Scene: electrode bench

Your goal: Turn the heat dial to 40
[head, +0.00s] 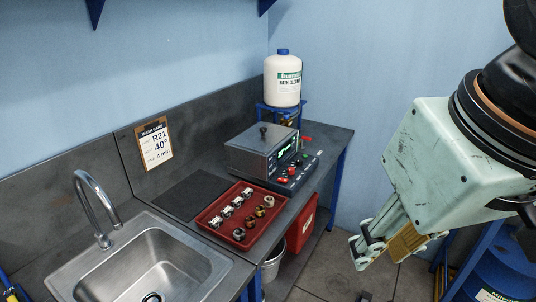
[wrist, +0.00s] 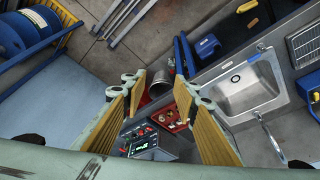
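The steel-topped bath unit (head: 262,150) stands on the bench, with a dark control panel (head: 294,176) at its front right, a green lit display and red knobs. The panel also shows in the wrist view (wrist: 141,139), low and left of centre. The dial markings are too small to read, and I cannot tell which knob is the heat dial. My gripper (head: 377,252) hangs in the air right of the bench, apart from the unit. In the wrist view its yellow-padded fingers (wrist: 160,84) are spread with nothing between them.
A red tray (head: 211,231) with several small parts sits left of the unit, beside a steel sink (head: 140,262). A white jug (head: 283,84) stands on a blue stand behind. A blue drum (head: 503,272) is at lower right. Open floor lies between bench and drum.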

